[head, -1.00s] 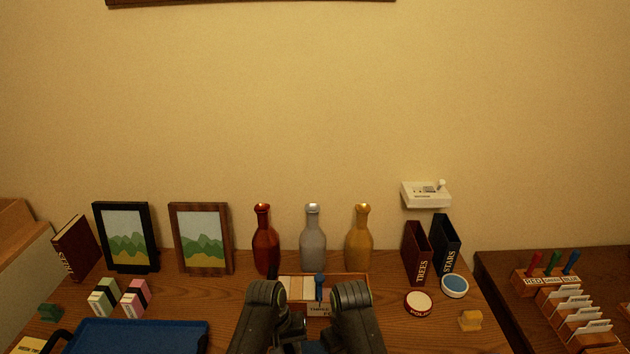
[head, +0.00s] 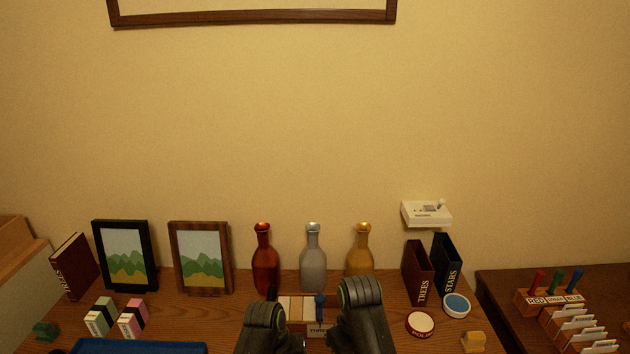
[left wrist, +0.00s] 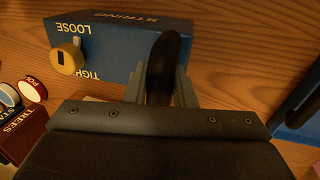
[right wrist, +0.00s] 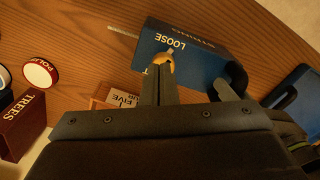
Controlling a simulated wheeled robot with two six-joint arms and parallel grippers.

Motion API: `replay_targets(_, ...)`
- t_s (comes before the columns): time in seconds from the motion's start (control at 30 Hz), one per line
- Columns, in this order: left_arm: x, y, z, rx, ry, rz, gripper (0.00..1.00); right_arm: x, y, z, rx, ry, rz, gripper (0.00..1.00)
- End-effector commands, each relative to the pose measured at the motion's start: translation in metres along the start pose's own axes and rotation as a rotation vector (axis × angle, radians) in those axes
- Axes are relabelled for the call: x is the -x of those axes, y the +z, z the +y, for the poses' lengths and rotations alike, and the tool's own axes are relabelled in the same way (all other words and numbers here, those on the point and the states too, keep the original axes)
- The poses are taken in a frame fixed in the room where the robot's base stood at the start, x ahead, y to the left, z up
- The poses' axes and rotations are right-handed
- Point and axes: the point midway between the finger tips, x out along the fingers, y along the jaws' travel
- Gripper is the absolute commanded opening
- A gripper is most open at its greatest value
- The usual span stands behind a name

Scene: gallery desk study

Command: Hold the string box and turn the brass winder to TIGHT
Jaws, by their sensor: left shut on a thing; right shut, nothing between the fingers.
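The blue string box (left wrist: 115,35) lies on the wooden desk in the left wrist view, with STRING, LOOSE and TIGHT lettered on it. My left gripper (left wrist: 163,75) is shut on a black upright part, seemingly the box's handle. The brass winder (left wrist: 66,58) is a round yellow knob with a dark mark, between LOOSE and TIGHT. In the right wrist view the string box (right wrist: 190,55) shows LOOSE, and the winder (right wrist: 165,64) is partly hidden behind my right gripper (right wrist: 162,75). That gripper is shut and empty; I cannot tell whether it touches the winder. The head view hides both grippers.
Three bottles (head: 313,255), two picture frames (head: 200,258) and a card box (head: 298,308) stand ahead on the desk. A round POLAR lid (head: 420,322) and the TREES holder (head: 417,272) are to the right. A blue tray (head: 130,346) is at left.

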Motion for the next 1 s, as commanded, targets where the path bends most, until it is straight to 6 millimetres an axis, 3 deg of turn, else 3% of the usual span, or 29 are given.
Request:
replay_targets(0.07,0.001,0.0,0.0,-0.001,0.001,0.001,0.03,0.002,-0.001,0.01,-0.002,0.003,-0.002,0.0)
replay_targets(0.17,0.001,0.0,0.001,-0.001,0.001,0.001,0.03,-0.004,0.0,0.01,-0.001,0.0,-0.003,0.0)
replay_targets(0.63,0.001,0.0,0.001,-0.001,0.002,0.001,0.03,-0.058,0.001,0.011,-0.002,0.001,-0.005,0.0)
replay_targets(1.0,0.001,0.0,0.001,-0.001,0.002,0.001,0.03,-0.068,0.0,0.011,-0.003,0.002,-0.003,0.0)
